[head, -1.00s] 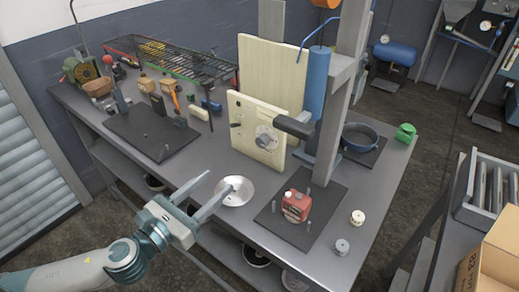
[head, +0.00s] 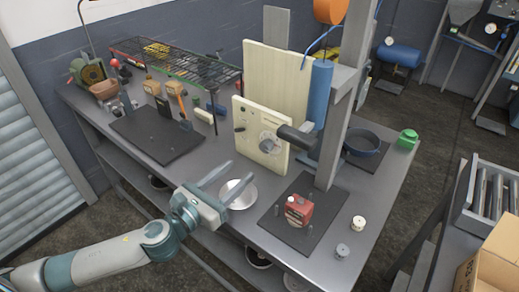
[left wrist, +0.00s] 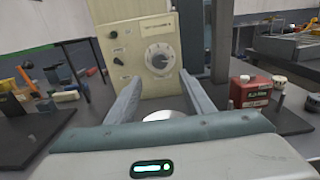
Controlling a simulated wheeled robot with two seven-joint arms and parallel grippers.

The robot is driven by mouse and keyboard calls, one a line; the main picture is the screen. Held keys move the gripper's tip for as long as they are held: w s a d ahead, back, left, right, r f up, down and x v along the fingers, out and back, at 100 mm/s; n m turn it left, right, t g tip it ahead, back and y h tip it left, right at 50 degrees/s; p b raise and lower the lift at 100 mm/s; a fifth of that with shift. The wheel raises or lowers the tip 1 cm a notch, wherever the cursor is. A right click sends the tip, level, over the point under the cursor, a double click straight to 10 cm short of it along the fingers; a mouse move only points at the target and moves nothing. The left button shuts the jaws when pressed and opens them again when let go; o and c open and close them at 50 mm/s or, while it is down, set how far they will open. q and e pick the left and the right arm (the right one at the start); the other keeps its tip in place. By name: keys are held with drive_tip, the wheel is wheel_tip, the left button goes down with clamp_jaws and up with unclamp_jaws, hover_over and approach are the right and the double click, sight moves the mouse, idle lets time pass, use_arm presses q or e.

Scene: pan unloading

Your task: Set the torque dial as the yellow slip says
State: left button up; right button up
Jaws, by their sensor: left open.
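A cream panel (head: 243,133) stands upright on the bench, with a round grey dial (head: 268,144) on its face. In the left wrist view the dial (left wrist: 160,58) shows straight ahead, with a pale scale around it; its marks are too small to read. My left gripper (head: 241,170) is open and empty, in front of the panel and apart from it, above the bench's front edge by a silver dish (head: 240,194). In the left wrist view its fingers (left wrist: 159,77) frame the panel's lower part. My right gripper is not in view.
Another dark mat (head: 158,140) with several upright pegs lies at left.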

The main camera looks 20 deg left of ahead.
sight(263, 149)
use_arm(q)
drive_tip(key=p+x, duration=0.2)
drive_tip(key=x, duration=0.7)
drive_tip(key=shift+w+d+p, duration=0.1)
drive_tip(key=shift+w+p, duration=0.1)
drive_tip(key=shift+p, duration=0.15)
drive_tip(key=shift+w+d, duration=0.2)
drive_tip(key=shift+w, duration=0.4)
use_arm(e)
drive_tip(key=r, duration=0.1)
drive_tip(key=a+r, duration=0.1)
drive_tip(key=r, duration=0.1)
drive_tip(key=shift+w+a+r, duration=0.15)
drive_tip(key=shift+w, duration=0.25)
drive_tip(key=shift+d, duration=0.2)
use_arm(q)
drive_tip(key=c, duration=1.1)
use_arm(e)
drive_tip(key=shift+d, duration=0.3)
